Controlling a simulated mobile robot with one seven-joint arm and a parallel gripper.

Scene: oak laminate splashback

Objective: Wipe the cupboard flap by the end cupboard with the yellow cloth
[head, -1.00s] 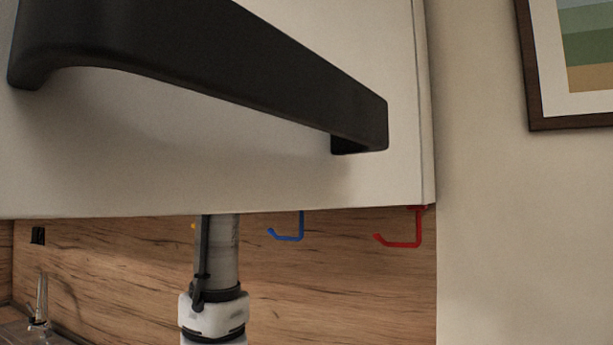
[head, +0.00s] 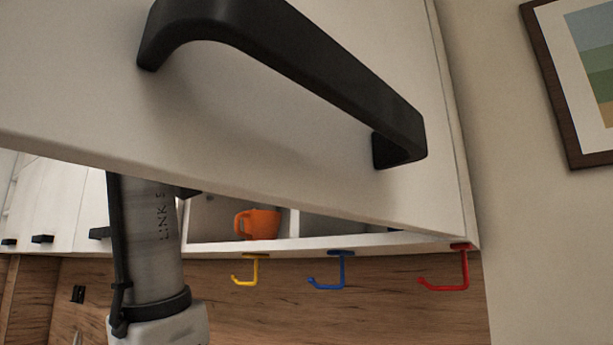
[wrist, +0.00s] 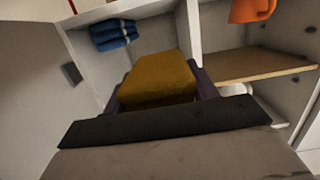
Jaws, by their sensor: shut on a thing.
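The cupboard flap (head: 300,150) is a pale panel with a large black bar handle (head: 300,60). It fills the upper head view and is tilted open, its lower edge clear of the cupboard. My gripper (wrist: 158,92) is shut on the yellow cloth (wrist: 155,75), a folded mustard block between dark fingers in the wrist view. In the head view my arm goes up behind the flap, which hides gripper and cloth. The wrist view faces open cupboard compartments. I cannot tell whether the cloth touches any surface.
An orange mug (head: 257,223) stands in the open cupboard; it also shows in the wrist view (wrist: 250,10). A folded blue cloth (wrist: 114,34) lies in another compartment. Yellow (head: 248,272), blue (head: 330,272) and red (head: 455,275) hooks hang underneath. A framed picture (head: 560,90) hangs at right.

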